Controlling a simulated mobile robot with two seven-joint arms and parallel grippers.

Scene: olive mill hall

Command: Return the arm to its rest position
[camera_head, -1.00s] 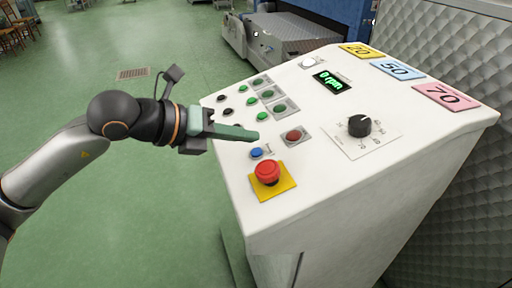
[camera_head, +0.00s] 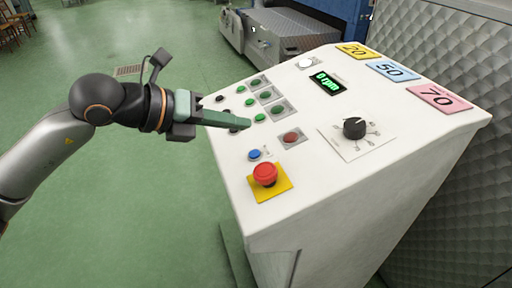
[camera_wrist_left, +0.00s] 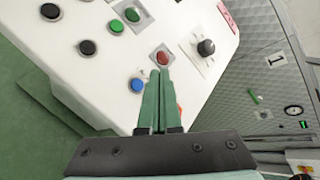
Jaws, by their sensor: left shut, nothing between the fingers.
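My left gripper (camera_head: 246,122) comes in from the left in the head view, above the left side of a white control console (camera_head: 330,185). Its green fingers are shut with nothing between them; they also show in the left wrist view (camera_wrist_left: 160,82). In the head view the fingertips are near the green buttons (camera_head: 260,117) and hide part of the black buttons. My right gripper is not in view.
The console carries a red mushroom button (camera_head: 265,174) on a yellow plate, a blue button (camera_head: 254,155), a red button (camera_head: 291,138), a black knob (camera_head: 354,128) and a display (camera_head: 327,82) reading 0 rpm. Green floor (camera_head: 120,220) lies clear at left.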

